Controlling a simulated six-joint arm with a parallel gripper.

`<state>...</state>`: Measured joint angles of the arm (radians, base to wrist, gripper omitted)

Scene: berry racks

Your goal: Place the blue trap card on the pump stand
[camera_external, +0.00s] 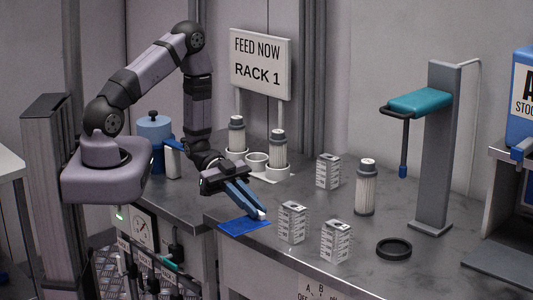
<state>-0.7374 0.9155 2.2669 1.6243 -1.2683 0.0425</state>
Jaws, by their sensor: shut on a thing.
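The blue trap card (241,227) is a flat, bright blue sheet low at the counter's front left edge. My gripper (260,213) reaches down to the right, with its long blue-grey fingers shut on the card near its right end. The fingers hide part of the card, and I cannot tell whether it touches the counter. A tall grey stand (437,150) rises at the right, with a teal head (420,101) and a hanging blue-tipped line. No label shows whether this is the pump stand.
White labelled boxes (292,222) stand just right of my gripper. A ribbed bottle (366,188) and a black ring (394,249) are farther right. A white holder (257,170) with bottles stands behind. A blue canister (153,128) is at the left.

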